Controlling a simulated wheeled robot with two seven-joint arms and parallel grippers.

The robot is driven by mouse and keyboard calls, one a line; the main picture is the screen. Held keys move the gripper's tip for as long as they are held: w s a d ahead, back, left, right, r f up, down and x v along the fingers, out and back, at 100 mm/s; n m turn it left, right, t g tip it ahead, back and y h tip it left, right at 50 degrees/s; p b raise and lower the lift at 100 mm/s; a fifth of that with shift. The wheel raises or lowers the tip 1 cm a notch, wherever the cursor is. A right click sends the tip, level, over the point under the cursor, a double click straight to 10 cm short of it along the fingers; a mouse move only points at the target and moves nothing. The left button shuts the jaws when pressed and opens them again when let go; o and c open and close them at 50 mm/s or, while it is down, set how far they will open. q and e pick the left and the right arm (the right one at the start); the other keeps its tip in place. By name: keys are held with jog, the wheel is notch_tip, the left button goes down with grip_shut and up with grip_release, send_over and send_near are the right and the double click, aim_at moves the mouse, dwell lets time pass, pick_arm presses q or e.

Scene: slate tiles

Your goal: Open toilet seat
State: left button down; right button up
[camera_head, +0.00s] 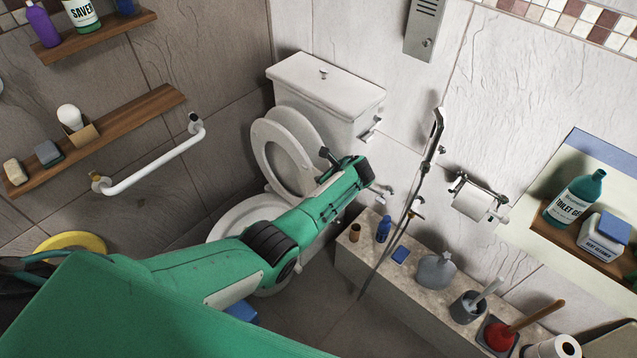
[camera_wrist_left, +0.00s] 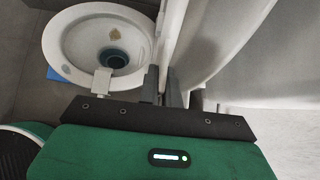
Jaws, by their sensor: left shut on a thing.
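The white toilet (camera_head: 322,85) stands against the back wall. Its seat ring (camera_head: 262,150) is raised and leans steeply toward the tank, with the lid (camera_head: 296,118) behind it. The bowl (camera_head: 235,215) is uncovered; my left arm hides part of it. My left gripper (camera_head: 327,158) is at the right edge of the raised seat, shut on it. In the left wrist view, the fingers (camera_wrist_left: 162,85) close around the seat (camera_wrist_left: 172,30), seen nearly edge-on, and the open bowl (camera_wrist_left: 72,48) shows beside it. My right gripper is not in view.
A white grab bar (camera_head: 155,165) and wooden shelves (camera_head: 105,130) are on the left wall. A stone ledge (camera_head: 365,262) with bottles, brushes and a plunger (camera_head: 500,335) runs along the right. A hand shower (camera_head: 436,130) hangs near the paper roll (camera_head: 473,204).

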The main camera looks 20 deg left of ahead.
pick_arm(q)
jog(key=shift+w, duration=0.1)
dwell(0.4)
jog(key=c, duration=1.6)
grip_release()
jog(key=shift+d, duration=0.1)
jog(key=v, duration=1.3)
jog(key=shift+d+r, duration=0.2)
jog(key=shift+r, duration=0.05)
